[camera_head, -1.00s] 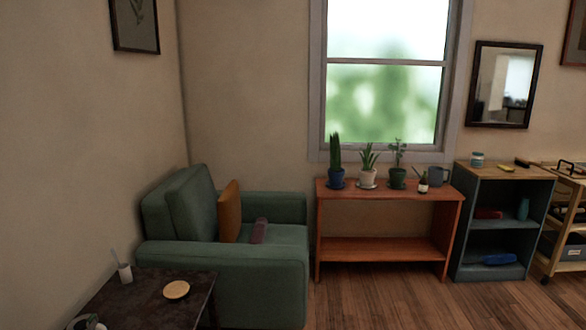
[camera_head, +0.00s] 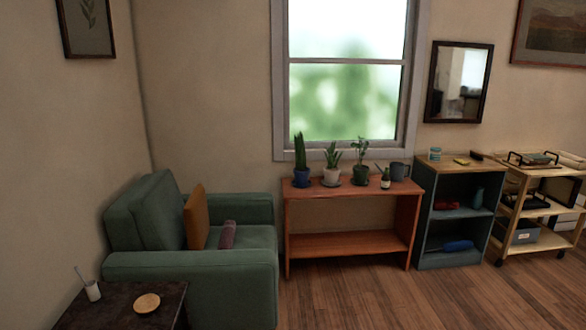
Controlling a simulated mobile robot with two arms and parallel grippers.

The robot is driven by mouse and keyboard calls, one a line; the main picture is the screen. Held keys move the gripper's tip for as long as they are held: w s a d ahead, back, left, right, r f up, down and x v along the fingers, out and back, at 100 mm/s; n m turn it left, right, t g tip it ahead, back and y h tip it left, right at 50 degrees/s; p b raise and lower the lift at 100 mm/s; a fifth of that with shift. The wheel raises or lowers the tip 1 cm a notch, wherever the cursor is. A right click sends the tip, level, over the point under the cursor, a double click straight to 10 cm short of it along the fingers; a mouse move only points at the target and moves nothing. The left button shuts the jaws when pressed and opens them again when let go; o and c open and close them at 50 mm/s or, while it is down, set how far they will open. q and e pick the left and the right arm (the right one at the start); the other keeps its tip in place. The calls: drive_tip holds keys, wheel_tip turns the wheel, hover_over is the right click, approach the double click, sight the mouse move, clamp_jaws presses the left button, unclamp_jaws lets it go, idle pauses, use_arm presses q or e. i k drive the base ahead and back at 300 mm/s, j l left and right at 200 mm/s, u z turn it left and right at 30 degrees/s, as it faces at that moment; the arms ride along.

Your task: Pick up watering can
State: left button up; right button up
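A dark grey-blue vessel (camera_head: 398,171), which looks like the watering can, stands upright at the right end of the reddish wooden bench (camera_head: 345,245) under the window. A small dark bottle with a pale label (camera_head: 385,179) stands just to its left and partly in front of it. A thin part that may be its spout shows above the bottle; it is too small to be sure. Neither of my grippers is in view.
Three potted plants (camera_head: 332,173) stand left on the bench. A green armchair (camera_head: 190,265) is left of it, and a dark table (camera_head: 115,305) is nearer. A dark shelf unit (camera_head: 428,225) and wooden cart (camera_head: 505,215) are to the right. Floor (camera_head: 350,295) before the bench is clear.

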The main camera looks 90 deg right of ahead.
sight(397, 168)
drive_tip(key=l+z, duration=0.1)
drive_tip(key=z, duration=0.35)
drive_tip(key=l+z, duration=0.15)
drive_tip(key=z, duration=0.25)
drive_tip(key=l+z, duration=0.15)
drive_tip(key=z, duration=0.3)
drive_tip(key=l+z, duration=0.2)
drive_tip(key=z, duration=0.2)
drive_tip(key=l+z, duration=0.1)
drive_tip(key=z, duration=0.35)
drive_tip(key=i+l+z, duration=0.35)
drive_tip(key=l, duration=0.2)
drive_tip(key=i+l+z, duration=0.7)
drive_tip(key=i+l, duration=0.35)
drive_tip(key=i, duration=0.15)
drive_tip(key=i+l, duration=0.2)
drive_tip(key=i, duration=0.15)
